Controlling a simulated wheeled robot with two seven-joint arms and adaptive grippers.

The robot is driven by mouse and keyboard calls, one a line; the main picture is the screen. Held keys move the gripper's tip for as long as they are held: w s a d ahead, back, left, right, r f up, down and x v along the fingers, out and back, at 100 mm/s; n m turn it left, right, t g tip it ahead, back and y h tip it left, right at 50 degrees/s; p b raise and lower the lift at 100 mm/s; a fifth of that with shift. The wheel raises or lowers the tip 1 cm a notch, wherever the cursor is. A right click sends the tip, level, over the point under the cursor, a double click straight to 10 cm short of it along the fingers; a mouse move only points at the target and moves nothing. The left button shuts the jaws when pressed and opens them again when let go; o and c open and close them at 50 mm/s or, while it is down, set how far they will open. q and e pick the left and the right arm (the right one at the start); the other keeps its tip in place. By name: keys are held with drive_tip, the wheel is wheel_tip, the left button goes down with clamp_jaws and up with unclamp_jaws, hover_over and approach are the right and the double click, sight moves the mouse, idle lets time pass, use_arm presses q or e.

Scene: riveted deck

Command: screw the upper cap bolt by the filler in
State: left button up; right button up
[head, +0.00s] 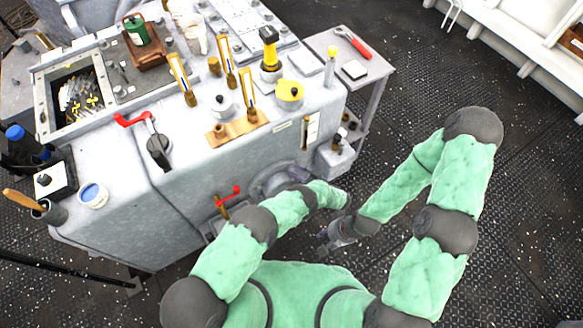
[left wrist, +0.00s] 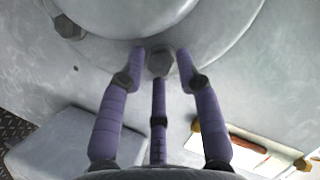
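A round grey cap (head: 268,184) sits on the front face of the grey machine, partly hidden by my left arm. The left wrist view shows the cap (left wrist: 215,45) close up, with a hex-headed bolt (left wrist: 160,62) at its lower rim. My left gripper (left wrist: 160,68) has three purple fingers closed in around this bolt head, with their tips at its sides. In the head view my left gripper (head: 298,175) is at the cap. A second hex bolt (left wrist: 68,27) shows at upper left. My right gripper (head: 325,242) hangs low, away from the machine; its opening is unclear.
A red lever (head: 230,195) sticks out left of my left arm. A brass-edged plate (left wrist: 250,150) lies near the fingers at lower right. A small side table (head: 375,68) carries a red-handled wrench (head: 352,42). The deck (head: 530,190) at right is clear.

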use_arm(q)
drive_tip(key=shift+w+a+f, duration=0.1)
drive_tip(key=shift+a, duration=0.1)
clamp_jaws()
drive_tip(key=shift+f+m+y, duration=0.1)
drive_tip(key=shift+m+y, duration=0.6)
drive_tip(key=shift+m, duration=0.3)
unclamp_jaws()
drive_tip(key=shift+d, duration=0.1)
